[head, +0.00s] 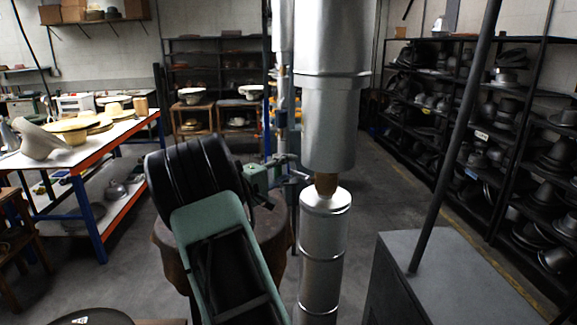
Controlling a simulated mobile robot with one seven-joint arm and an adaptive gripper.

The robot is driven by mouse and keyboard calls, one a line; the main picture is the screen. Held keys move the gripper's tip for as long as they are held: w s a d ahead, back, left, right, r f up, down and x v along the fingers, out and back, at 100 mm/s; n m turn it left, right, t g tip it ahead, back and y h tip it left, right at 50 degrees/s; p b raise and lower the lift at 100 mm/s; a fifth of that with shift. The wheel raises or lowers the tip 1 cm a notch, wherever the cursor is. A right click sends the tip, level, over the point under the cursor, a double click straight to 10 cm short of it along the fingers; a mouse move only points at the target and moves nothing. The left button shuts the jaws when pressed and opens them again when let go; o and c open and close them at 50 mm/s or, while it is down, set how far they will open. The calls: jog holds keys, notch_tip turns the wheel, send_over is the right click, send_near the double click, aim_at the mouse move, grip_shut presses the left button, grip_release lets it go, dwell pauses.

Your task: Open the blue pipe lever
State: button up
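A narrow blue upright piece (268,135) shows behind the machinery, just left of the large silver pipe (335,120). It is small and partly hidden, and I cannot make out a lever on it for sure.
A grey box (440,270) with a slanted dark pole stands at right. A hat table (120,130) is at left, and hat shelves (480,130) line the right wall.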

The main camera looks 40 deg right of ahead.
jog(key=shift+d, duration=0.1)
jog(key=shift+c, duration=0.5)
grip_shut()
